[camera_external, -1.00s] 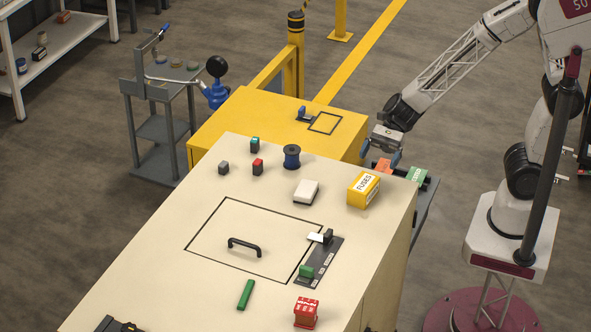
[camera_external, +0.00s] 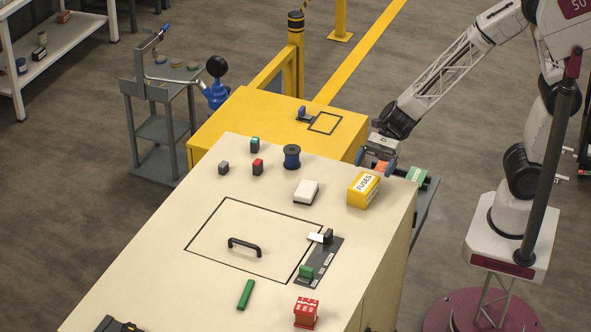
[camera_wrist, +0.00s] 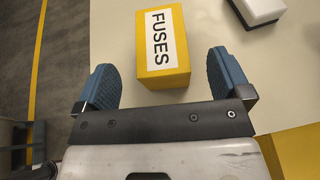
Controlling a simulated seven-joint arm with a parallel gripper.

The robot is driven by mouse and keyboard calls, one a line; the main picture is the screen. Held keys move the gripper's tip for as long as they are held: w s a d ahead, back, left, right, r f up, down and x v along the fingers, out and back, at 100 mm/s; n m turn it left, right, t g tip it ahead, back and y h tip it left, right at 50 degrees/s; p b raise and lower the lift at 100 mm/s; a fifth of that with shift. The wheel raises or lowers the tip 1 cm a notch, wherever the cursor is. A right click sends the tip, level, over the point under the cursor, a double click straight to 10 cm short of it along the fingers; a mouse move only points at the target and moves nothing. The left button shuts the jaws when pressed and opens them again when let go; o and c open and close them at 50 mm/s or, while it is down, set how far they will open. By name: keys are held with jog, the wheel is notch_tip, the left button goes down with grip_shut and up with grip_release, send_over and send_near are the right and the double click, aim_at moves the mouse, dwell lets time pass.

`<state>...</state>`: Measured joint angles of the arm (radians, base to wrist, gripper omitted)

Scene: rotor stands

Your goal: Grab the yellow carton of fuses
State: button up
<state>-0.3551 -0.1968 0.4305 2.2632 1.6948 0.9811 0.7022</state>
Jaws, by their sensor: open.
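The yellow carton of fuses (camera_external: 363,190) stands on the cream cabinet top near its right edge, with a white label reading FUSES. In the wrist view the carton (camera_wrist: 163,74) lies ahead of my gripper, roughly between the lines of its two blue fingers. My gripper (camera_external: 375,162) is open and empty, just behind the carton in the external view. The open fingers also show in the wrist view (camera_wrist: 168,80). The carton's near face is close to the fingertips.
A black switch panel (camera_external: 319,262) lies in front. A green block (camera_external: 418,175) and an orange block (camera_external: 381,167) stand beyond the cabinet's right edge. The yellow cabinet (camera_external: 260,125) is behind.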

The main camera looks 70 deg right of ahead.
aim_at(365, 181)
jog(key=shift+a, duration=0.15)
jog(key=shift+x, duration=2.5)
jog(key=shift+f, duration=0.1)
jog(key=shift+c, duration=0.2)
jog(key=c, duration=1.1)
jog(key=shift+o, duration=0.2)
jog(key=shift+r, duration=1.65)
jog(key=shift+s+d+r, duration=0.2)
jog(key=shift+d, duration=0.05)
jog(key=s+d+r, duration=0.1)
jog(key=s+d, duration=0.8)
jog(key=s, duration=0.3)
jog(key=shift+d+r, duration=0.15)
jog(key=shift+d, duration=0.05)
